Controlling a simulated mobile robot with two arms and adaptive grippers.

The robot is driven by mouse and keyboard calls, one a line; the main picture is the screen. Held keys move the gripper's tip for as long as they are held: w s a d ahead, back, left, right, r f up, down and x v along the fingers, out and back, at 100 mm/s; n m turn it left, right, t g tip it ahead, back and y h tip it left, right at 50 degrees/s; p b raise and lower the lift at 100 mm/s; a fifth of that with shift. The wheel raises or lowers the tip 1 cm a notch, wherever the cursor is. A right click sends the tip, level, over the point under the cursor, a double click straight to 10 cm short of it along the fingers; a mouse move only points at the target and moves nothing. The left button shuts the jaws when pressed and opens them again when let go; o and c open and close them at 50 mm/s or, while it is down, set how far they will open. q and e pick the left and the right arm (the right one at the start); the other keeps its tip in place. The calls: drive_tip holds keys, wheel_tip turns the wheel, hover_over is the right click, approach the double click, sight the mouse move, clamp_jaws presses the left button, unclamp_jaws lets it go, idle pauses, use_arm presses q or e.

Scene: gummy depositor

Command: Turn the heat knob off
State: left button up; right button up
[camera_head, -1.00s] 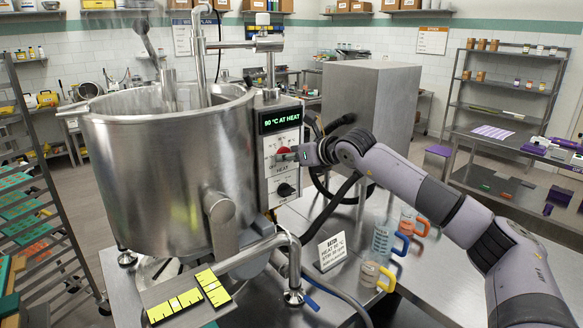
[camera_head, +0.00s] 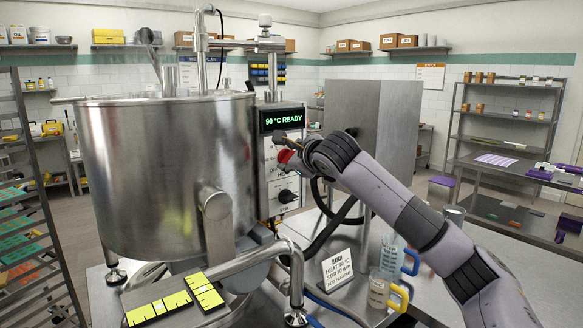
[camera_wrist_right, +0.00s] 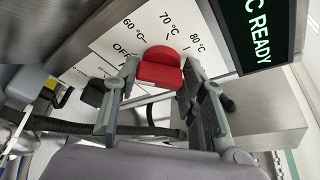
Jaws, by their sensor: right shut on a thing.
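The red heat knob (camera_head: 285,158) is on the white control panel (camera_head: 270,180) beside the steel kettle (camera_head: 150,185). In the right wrist view the knob (camera_wrist_right: 160,66) sits between the two fingers of my right gripper (camera_wrist_right: 162,76), which is shut on it. Marks for OFF, 60, 70 and 80 °C show around it; which mark it points to I cannot tell. In the head view my right gripper (camera_head: 284,146) partly covers the knob. The display (camera_head: 282,119) above reads "90 °C READY". My left gripper is not in view.
A black knob (camera_head: 287,196) is lower on the panel. A steel cabinet (camera_head: 385,130) stands behind.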

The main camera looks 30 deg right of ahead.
drive_tip(key=shift+f, duration=0.25)
idle(0.4)
drive_tip(key=o, duration=1.2)
drive_tip(key=shift+r, duration=0.1)
drive_tip(key=shift+c, duration=0.2)
drive_tip(key=shift+r, duration=0.1)
drive_tip(key=shift+s, duration=0.15)
drive_tip(key=v, duration=1.1)
drive_tip(key=shift+s+a, duration=0.2)
drive_tip(key=shift+s, duration=0.15)
